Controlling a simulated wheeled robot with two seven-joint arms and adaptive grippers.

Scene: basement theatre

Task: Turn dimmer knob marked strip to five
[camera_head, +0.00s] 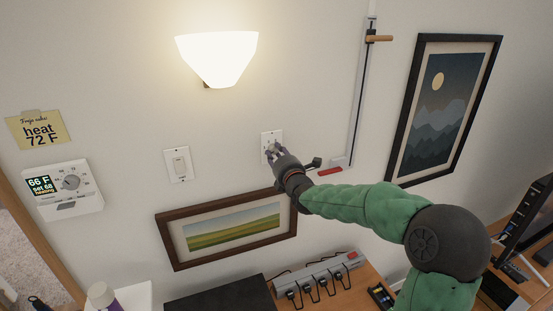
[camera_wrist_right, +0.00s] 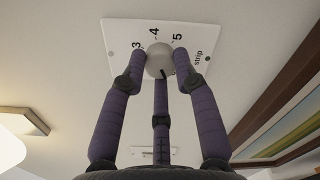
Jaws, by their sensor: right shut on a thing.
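The white dimmer plate (camera_head: 272,137) is on the wall below and right of the lit lamp. In the right wrist view the plate (camera_wrist_right: 125,35) shows the numbers 3, 4 and 5 and the word strip. Its round pale knob (camera_wrist_right: 159,58) sits in the middle; I cannot tell clearly which number it points to. My right gripper (camera_head: 273,152) is at the plate. In the wrist view its three dark fingers (camera_wrist_right: 160,64) are closed around the knob. The fingers hide part of the dial. My left gripper is not in view.
A light switch (camera_head: 178,164) and a thermostat (camera_head: 64,188) are left of the dimmer. A framed landscape (camera_head: 228,232) hangs just below it. A vertical slider track (camera_head: 361,90) and a mountain picture (camera_head: 446,105) are to the right. A power strip (camera_head: 318,279) lies below.

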